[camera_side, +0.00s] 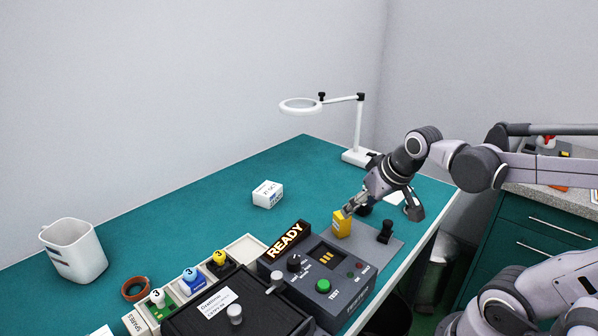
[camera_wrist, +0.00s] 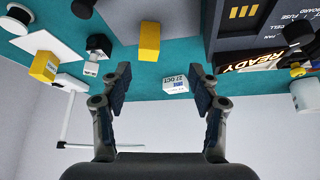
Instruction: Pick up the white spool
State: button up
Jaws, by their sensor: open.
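A round piece with a dark face and a pale rim (camera_wrist: 18,18) is cut by the top left corner of the wrist view. It may be the white spool, but I cannot tell for sure. No white spool shows clearly in the side view, where my arm hides part of the bench. My gripper (camera_side: 380,208) is open above the right part of the bench, near the yellow block (camera_side: 342,223). In the wrist view its fingers (camera_wrist: 165,75) are apart with nothing held. The yellow block (camera_wrist: 149,41) and a small white box (camera_wrist: 175,85) lie beyond them.
A dark READY tester (camera_side: 325,285) and a black-lidded box (camera_side: 225,312) stand in front. A white magnifier lamp (camera_side: 358,155) is behind. The small white box (camera_side: 267,194) sits mid-bench and a white mug (camera_side: 75,250) stands left.

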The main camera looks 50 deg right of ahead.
jog(key=s+d+f+m+g+h, duration=0.1)
jog(key=s+d+m+g, duration=0.15)
jog(key=d, duration=0.95)
jog(key=s+d+f+m+g+h, duration=0.1)
jog(key=s+d+f+m, duration=0.2)
jog(key=d, duration=0.9)
jog(key=shift+m, duration=0.45)
jog(key=shift+w+a+x, duration=0.1)
jog(key=shift+x, duration=1.35)
jog(key=shift+w+a+x, duration=0.1)
jog(key=shift+w+x, duration=0.05)
jog(key=shift+x, duration=1.3)
jog(key=shift+w+a+x, duration=0.1)
jog(key=shift+x, duration=1.35)
jog(key=c, duration=1.1)
